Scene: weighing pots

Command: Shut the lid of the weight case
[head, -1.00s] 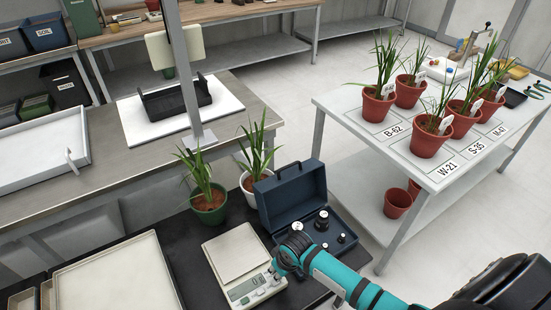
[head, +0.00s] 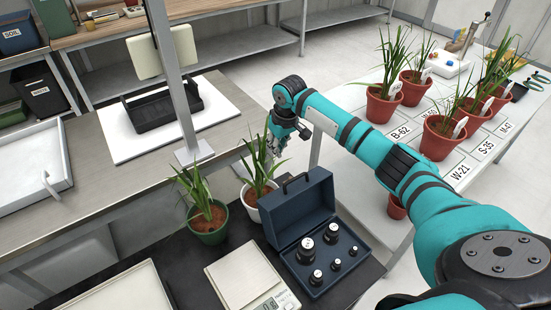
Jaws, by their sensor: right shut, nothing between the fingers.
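The dark blue weight case (head: 358,257) stands on the black bench top with its lid (head: 297,208) up, at the far left side of the case. The handle (head: 295,182) is on the lid's upper edge. Several black weights with silver tops (head: 331,234) stand inside the case. My right gripper (head: 275,152) is shut and empty. It shows above and beyond the lid, pointing down, close to the leaves of the plant in the white pot. Whether it touches the leaves I cannot tell. My left gripper is not in view.
A scale (head: 238,274) stands left of the case. A plant in a green pot (head: 209,225) and one in a white pot (head: 252,196) stand behind them. My right arm passes in front of the white table (head: 400,222) with several potted plants.

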